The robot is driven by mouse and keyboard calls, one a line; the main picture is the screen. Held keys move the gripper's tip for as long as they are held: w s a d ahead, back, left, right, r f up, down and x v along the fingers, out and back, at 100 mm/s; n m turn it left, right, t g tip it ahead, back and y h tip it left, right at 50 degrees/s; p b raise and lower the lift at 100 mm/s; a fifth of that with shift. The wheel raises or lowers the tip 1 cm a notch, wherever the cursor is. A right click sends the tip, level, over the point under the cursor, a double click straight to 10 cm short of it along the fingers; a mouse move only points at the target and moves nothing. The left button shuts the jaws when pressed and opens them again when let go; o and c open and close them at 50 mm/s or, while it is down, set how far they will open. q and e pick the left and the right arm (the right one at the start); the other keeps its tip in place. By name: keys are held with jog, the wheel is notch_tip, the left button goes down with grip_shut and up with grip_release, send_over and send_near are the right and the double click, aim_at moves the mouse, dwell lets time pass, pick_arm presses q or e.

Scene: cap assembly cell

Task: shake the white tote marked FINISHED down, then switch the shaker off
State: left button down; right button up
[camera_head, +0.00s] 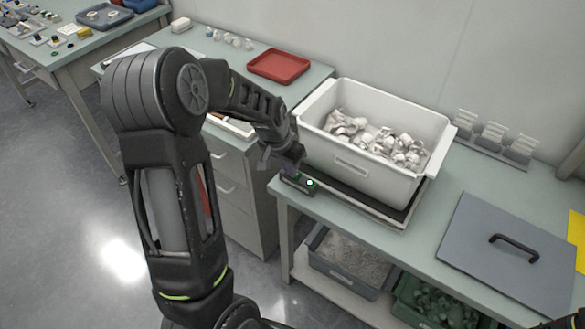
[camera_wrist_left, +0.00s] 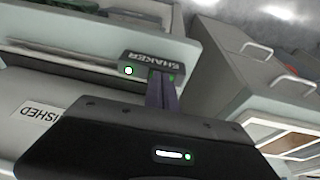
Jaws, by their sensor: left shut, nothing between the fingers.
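The white tote (camera_head: 375,187) stands on the dark, flat shaker plate (camera_head: 393,213) at the bench's left end. It holds a loose heap of white and grey parts, lying below the rim. In the left wrist view its label (camera_wrist_left: 38,113) shows part of the word FINISHED. The small dark green box marked SHAKER (camera_wrist_left: 143,65) sits at the bench edge, with a bright white round button; it also shows in the head view (camera_head: 297,181). My left gripper (camera_wrist_left: 161,80) is shut and empty, its fingertips at the box beside the button. Contact is unclear.
A grey lid (camera_head: 480,240) with a black handle lies right of the tote. Clear holders (camera_head: 493,138) stand behind it. A red tray (camera_head: 278,66) is on the left bench. Bins (camera_head: 350,262) sit on the shelf below.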

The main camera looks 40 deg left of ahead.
pick_arm(q)
jog(key=w+d+v, duration=0.1)
jog(key=d+v, duration=0.1)
jog(key=v, duration=1.1)
jog(key=shift+r, duration=0.3)
pick_arm(e)
jog(key=shift+s+d+r, duration=0.15)
jog(key=shift+s+r, duration=0.25)
pick_arm(q)
jog(key=a+b, duration=0.1)
jog(key=b, duration=0.3)
jog(key=shift+w+a+r+b, duration=0.1)
jog(key=shift+a+r+b, duration=0.15)
jog(key=shift+a+b, duration=0.15)
pick_arm(e)
jog(key=f, duration=0.1)
jog(key=w+f, duration=0.1)
jog(key=f, duration=0.1)
jog(key=a+f, duration=0.1)
jog(key=shift+w+f, duration=0.15)
jog(key=shift+f, duration=0.15)
